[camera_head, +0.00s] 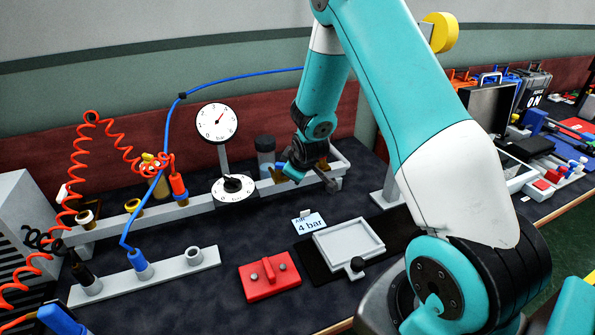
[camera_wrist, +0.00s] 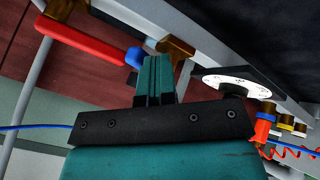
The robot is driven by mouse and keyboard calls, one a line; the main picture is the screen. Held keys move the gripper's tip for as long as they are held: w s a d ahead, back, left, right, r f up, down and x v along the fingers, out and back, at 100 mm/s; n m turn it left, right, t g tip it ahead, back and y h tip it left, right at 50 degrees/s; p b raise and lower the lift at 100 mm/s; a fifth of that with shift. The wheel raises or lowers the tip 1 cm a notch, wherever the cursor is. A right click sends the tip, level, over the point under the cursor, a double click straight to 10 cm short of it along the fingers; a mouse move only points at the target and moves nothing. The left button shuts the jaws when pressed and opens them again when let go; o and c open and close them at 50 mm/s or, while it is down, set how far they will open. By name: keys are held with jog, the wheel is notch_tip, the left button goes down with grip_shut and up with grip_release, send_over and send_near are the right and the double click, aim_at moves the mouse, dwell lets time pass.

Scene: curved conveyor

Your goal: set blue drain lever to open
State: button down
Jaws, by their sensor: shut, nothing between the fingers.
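The blue lever (camera_wrist: 136,57) shows in the wrist view as a short rounded blue piece between the end of a red bar (camera_wrist: 85,42) and a brass fitting (camera_wrist: 177,49). My gripper (camera_wrist: 155,72) has its teal fingers together and empty, just right of the blue piece. I cannot tell whether they touch it. In the head view, my gripper (camera_head: 292,173) is low over the grey tray at the back, beside a small blue part (camera_head: 281,166). The wrist and fingers hide much of the fitting there, so the lever's setting is unclear.
A clear jar with a dark lid (camera_head: 265,146) stands just left of my gripper. A gauge (camera_head: 217,121) and round dial (camera_head: 233,187) stand further left. A "4 bar" card (camera_head: 310,223), white tray (camera_head: 350,244) and red block (camera_head: 270,280) lie in front. Dark mat between is clear.

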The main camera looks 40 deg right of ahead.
dwell(0.4)
jog(key=s+a+f+b+v, duration=0.1)
jog(key=s+a+f+v, duration=0.1)
jog(key=v, duration=1)
jog(key=s+a+r+g+y, duration=0.1)
jog(key=s+a+r+y, duration=0.25)
jog(key=a, duration=0.45)
jog(key=s+a+r+g+y, duration=0.2)
jog(key=s+a+r, duration=0.2)
jog(key=a, duration=0.4)
jog(key=s+a+r+n+g, duration=0.1)
jog(key=s+a+r+g, duration=0.1)
jog(key=s, duration=0.5)
jog(key=s+a+r+n+g+y, duration=0.1)
jog(key=s+a+r+g, duration=0.1)
jog(key=s+a+r, duration=0.2)
jog(key=s+a, duration=0.1)
jog(key=s, duration=0.1)
jog(key=shift+s+a, duration=0.2)
jog(key=shift+s, duration=0.2)
jog(key=shift+r, duration=0.1)
